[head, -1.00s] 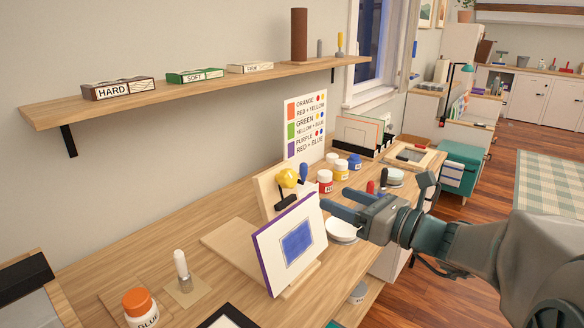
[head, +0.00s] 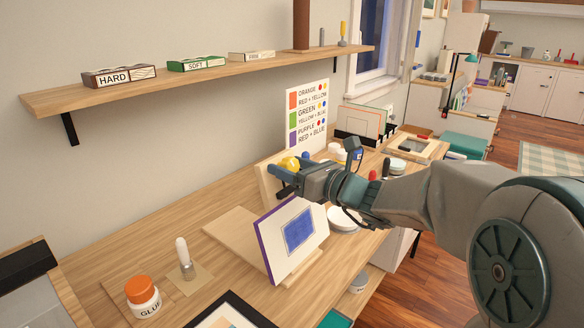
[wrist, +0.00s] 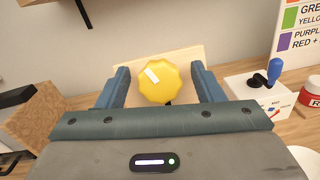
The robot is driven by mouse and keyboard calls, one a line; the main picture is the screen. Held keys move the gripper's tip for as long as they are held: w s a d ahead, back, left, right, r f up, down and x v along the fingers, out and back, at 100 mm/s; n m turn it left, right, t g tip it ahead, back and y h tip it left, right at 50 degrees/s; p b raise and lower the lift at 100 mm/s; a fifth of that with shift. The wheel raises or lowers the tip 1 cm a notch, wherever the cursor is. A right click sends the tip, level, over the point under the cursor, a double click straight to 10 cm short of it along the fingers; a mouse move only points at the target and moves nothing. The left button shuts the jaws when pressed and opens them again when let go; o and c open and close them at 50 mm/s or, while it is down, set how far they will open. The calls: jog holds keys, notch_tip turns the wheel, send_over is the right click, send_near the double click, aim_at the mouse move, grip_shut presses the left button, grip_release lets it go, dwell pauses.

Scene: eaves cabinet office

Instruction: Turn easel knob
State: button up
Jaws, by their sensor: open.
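The easel knob is yellow and scalloped, with a pale mark on its face. In the wrist view the knob (wrist: 158,81) sits between the two blue fingers of my gripper (wrist: 161,90), with a gap on each side. In the head view the knob (head: 290,164) is partly covered by my open gripper (head: 278,180). The wooden easel (head: 235,238) stands on the bench and holds a white canvas (head: 318,236) with a blue rectangle, in front of and below my gripper. The knob's stem is mostly hidden.
A glue jar (head: 144,297) and a white-topped peg (head: 184,258) stand at the front left. A shelf (head: 210,80) runs along the wall above.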

jog(key=c, duration=1)
